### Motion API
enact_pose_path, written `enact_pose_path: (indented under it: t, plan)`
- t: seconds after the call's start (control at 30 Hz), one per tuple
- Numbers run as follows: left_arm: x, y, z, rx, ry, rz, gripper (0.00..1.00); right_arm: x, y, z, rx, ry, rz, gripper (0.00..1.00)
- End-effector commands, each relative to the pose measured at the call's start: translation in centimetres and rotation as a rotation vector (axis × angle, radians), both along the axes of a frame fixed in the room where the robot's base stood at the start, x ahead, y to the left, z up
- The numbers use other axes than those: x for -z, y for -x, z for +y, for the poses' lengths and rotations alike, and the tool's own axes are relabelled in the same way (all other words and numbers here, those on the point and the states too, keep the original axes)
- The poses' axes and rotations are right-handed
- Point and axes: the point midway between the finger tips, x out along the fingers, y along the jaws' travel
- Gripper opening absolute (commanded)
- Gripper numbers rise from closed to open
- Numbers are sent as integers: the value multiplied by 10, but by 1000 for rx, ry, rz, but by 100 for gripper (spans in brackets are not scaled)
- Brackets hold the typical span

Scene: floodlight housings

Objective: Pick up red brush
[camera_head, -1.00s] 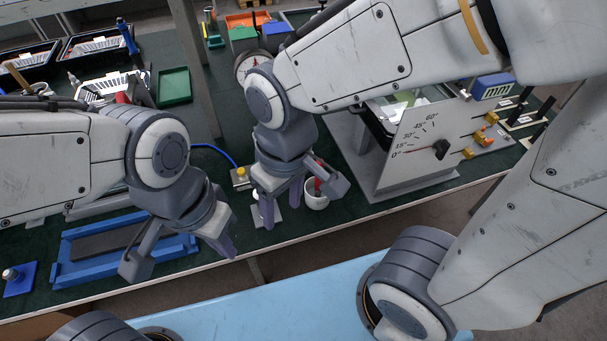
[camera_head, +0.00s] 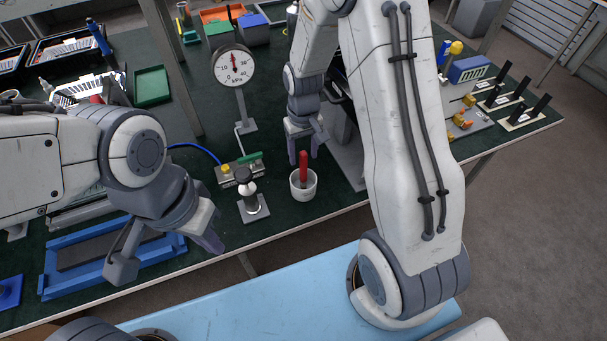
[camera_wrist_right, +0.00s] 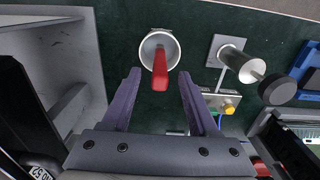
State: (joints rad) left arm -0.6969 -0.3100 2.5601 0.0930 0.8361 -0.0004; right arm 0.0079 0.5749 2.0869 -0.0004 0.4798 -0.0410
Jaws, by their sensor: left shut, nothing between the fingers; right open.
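The red brush (camera_head: 303,168) stands handle up in a small white cup (camera_head: 303,190) near the front edge of the green bench. In the right wrist view the brush handle (camera_wrist_right: 160,70) points toward the camera from the cup (camera_wrist_right: 151,45), and its lower end is hidden. My right gripper (camera_head: 303,158) is open just behind the cup; in its wrist view the fingers (camera_wrist_right: 158,78) are spread, with the handle lying between and beyond their tips, apparently untouched. My left gripper (camera_head: 170,262) is shut and empty above the blue tray at the left.
A black-knobbed post on a metal plate (camera_head: 252,210) stands left of the cup. A pressure gauge (camera_head: 233,65) rises behind it. The blue tray (camera_head: 75,280) lies front left. A grey fixture (camera_head: 345,150) stands right of the cup.

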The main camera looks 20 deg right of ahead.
Motion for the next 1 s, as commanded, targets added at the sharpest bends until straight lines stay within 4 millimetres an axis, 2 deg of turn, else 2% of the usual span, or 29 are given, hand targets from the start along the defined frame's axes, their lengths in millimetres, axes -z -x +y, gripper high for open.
enact_pose_path:
  t: [0.33, 0.47, 0.67, 0.8, 0.83, 1.0]
  plan:
    - [-14, 0, 0, 0, 0, 0, 0, 43, 0, -1, -1, 0, 3, 60]
    - [-14, 0, 0, 0, 0, 0, 0, 50, 0, -1, -1, 0, 1, 60]
    - [-14, 0, 0, 0, 0, 0, 0, 50, -1, -1, -1, 0, 0, 60]
    - [-14, 0, 0, 0, 0, 0, 0, 50, 0, -1, -1, 0, 0, 6]
    - [-14, 0, 0, 0, 0, 0, 0, 50, 0, -1, -1, 0, 0, 0]
    - [-14, 0, 0, 0, 0, 0, 0, 50, -1, -1, -1, 0, 0, 0]
